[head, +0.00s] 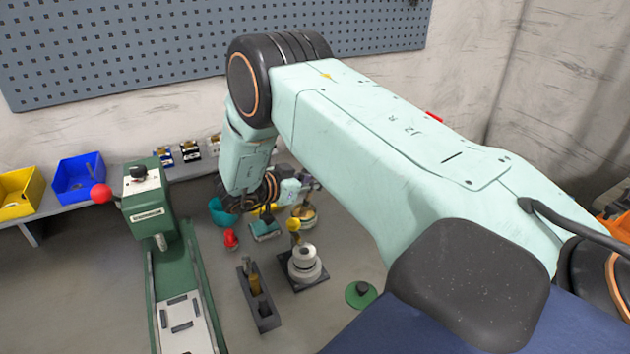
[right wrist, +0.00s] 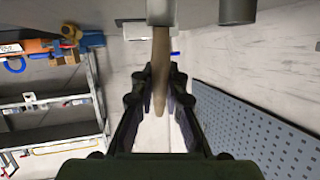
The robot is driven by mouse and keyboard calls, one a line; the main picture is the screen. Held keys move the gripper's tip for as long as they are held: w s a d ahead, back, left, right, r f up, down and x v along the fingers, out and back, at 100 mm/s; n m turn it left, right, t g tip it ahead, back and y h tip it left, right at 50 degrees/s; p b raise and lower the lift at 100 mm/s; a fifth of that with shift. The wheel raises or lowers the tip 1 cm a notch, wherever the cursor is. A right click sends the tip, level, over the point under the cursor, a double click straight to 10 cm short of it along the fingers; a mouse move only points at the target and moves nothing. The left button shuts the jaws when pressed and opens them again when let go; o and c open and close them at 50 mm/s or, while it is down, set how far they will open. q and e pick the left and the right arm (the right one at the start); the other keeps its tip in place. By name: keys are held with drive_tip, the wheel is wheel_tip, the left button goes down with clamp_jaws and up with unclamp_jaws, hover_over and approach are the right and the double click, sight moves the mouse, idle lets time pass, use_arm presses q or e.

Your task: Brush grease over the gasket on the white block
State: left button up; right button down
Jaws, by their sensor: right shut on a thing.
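My right gripper (right wrist: 160,90) is shut on a tan wooden handle (right wrist: 161,55), probably the brush's. The handle runs up to a grey part at the top edge of the right wrist view; bristles cannot be made out. In the head view my right arm reaches over the bench, and its wrist hides most of the gripper. I cannot identify the white block or its gasket for certain. A white stepped round piece (head: 304,264) stands on a dark square base, with a yellow ball behind it. A pale slotted plate (head: 181,314) lies in the green machine's channel. My left gripper is not in view.
A green machine (head: 168,215) with a red ball lever stands left. Nearby are a teal bowl (head: 222,211), a red piece (head: 231,239), a dark holder (head: 263,310) and a green disc (head: 360,294). Yellow (head: 20,195) and blue (head: 78,178) bins stand far left.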

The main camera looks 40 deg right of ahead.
drive_tip(key=shift+r+p, duration=2.5)
drive_tip(key=shift+r, duration=1)
drive_tip(key=shift+w+f, duration=0.1)
drive_tip(key=shift+f, duration=0.05)
